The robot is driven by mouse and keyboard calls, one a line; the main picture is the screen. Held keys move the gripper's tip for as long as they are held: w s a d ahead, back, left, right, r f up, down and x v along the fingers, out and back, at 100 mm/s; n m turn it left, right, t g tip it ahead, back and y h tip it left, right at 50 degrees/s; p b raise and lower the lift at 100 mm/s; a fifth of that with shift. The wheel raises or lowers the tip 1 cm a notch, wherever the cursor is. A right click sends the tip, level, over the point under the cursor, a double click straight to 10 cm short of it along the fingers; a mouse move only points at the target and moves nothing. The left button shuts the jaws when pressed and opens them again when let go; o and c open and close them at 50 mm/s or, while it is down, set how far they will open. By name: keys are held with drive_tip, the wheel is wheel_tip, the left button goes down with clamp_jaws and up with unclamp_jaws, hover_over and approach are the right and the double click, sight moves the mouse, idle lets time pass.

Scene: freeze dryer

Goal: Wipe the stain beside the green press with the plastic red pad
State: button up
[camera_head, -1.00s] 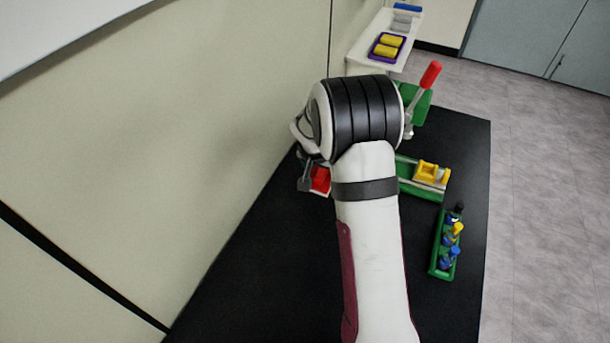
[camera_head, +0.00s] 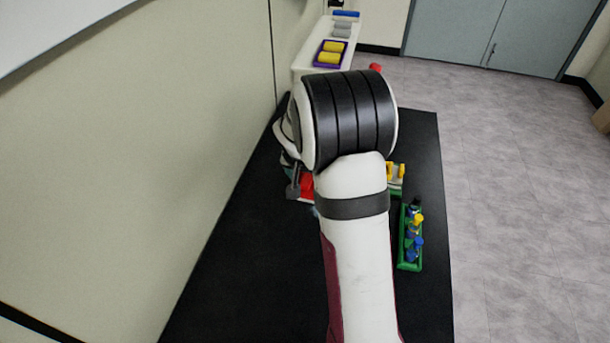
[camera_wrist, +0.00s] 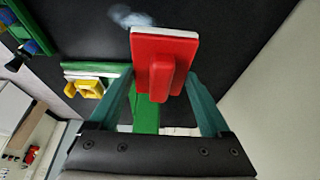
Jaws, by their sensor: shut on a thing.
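The red pad (camera_wrist: 163,60), with a white underside, is held between the teal fingers of my gripper (camera_wrist: 160,78). Part of the red pad also shows left of my arm in the head view (camera_head: 306,186). The stain (camera_wrist: 130,16) is a pale bluish smear on the black tabletop, just beyond the pad's far edge in the wrist view. A gap seems to show between them. The green press is mostly hidden behind my arm in the head view; only its red handle tip (camera_head: 375,68) shows. A green part, possibly the press, shows behind the pad in the wrist view.
A green rack (camera_head: 409,262) with several coloured bottles stands on the black table (camera_head: 433,190), right of my arm. A yellow piece (camera_head: 396,171) sits behind it. A white side table (camera_head: 305,59) holds a purple tray with yellow blocks. A wall borders the table's left.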

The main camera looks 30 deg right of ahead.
drive_tip(key=s+d+f+m+g+h, duration=0.1)
drive_tip(key=s+d+f+m+g, duration=0.2)
drive_tip(key=s+d+m, duration=0.5)
drive_tip(key=shift+m, duration=0.3)
drive_tip(key=shift+w+a+f, duration=0.1)
drive_tip(key=shift+w+f, duration=0.1)
drive_tip(key=shift+f, duration=0.9)
drive_tip(key=shift+w+a+f, duration=0.15)
drive_tip(key=shift+w+f, duration=0.1)
drive_tip(key=shift+f, duration=0.85)
drive_tip(key=shift+w+a+f, duration=0.1)
drive_tip(key=shift+w+f, duration=0.1)
drive_tip(key=shift+f, duration=0.9)
drive_tip(key=shift+w+a+f, duration=0.3)
drive_tip(key=shift+w+f, duration=0.05)
drive_tip(key=shift+f, duration=0.35)
drive_tip(key=shift+c, duration=0.7)
drive_tip(key=shift+w+a, duration=3.2)
drive_tip(key=shift+s+d, duration=3.45)
drive_tip(key=shift+d+r, duration=0.1)
drive_tip(key=shift+r, duration=0.05)
wheel_tip(320, 180, up, 8)
